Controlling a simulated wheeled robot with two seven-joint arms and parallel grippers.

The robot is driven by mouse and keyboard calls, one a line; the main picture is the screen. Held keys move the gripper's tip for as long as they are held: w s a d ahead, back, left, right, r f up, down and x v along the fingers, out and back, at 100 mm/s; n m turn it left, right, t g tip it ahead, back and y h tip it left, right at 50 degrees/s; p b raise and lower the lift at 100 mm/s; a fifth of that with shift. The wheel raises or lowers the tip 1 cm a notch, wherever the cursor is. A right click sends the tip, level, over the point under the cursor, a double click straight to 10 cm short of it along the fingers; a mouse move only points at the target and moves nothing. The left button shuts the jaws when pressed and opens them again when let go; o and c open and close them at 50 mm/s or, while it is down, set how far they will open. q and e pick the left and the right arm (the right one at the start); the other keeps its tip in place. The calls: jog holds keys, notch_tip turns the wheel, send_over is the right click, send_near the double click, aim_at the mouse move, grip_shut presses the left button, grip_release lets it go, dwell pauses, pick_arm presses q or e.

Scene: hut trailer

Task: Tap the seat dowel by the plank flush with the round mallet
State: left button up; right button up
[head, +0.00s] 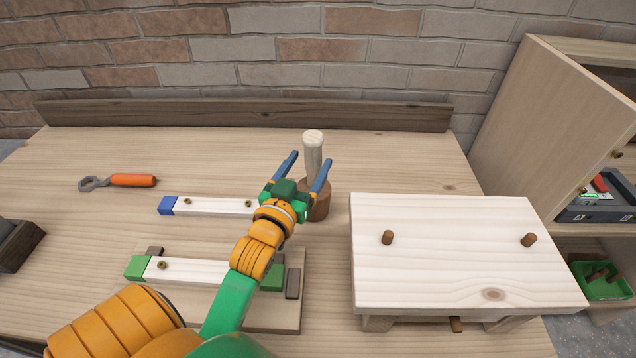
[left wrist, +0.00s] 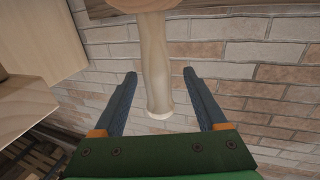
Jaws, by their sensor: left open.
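The round mallet stands head down on the bench, its pale handle (head: 313,152) upright and its brown round head (head: 320,203) below. My left gripper (head: 309,168) is open, its blue fingers pointing toward the handle. In the left wrist view the handle (left wrist: 154,62) lies between the open fingers (left wrist: 159,76), with a gap on each side. The white seat (head: 455,275) is at the right. A brown seat dowel (head: 387,237) sticks up at its left and another dowel (head: 529,240) at its right. A dark plank (head: 250,116) runs along the bench back. My right gripper is out of view.
An orange-handled tool (head: 132,181) lies at the back left. White bars with blue (head: 166,205) and green (head: 135,267) ends lie left of my gripper, the green-ended one on a board. A cabinet (head: 560,120) stands at the right with a green tray (head: 604,283).

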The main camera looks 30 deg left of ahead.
pick_arm(q)
jog(key=x, duration=0.2)
jog(key=p+x, duration=0.1)
jog(key=x, duration=0.2)
jog(key=shift+w+d, duration=0.15)
jog(key=shift+w, duration=0.2)
jog(key=shift+s+r, duration=0.1)
jog(key=shift+s, duration=0.1)
grip_shut()
dwell(0.7)
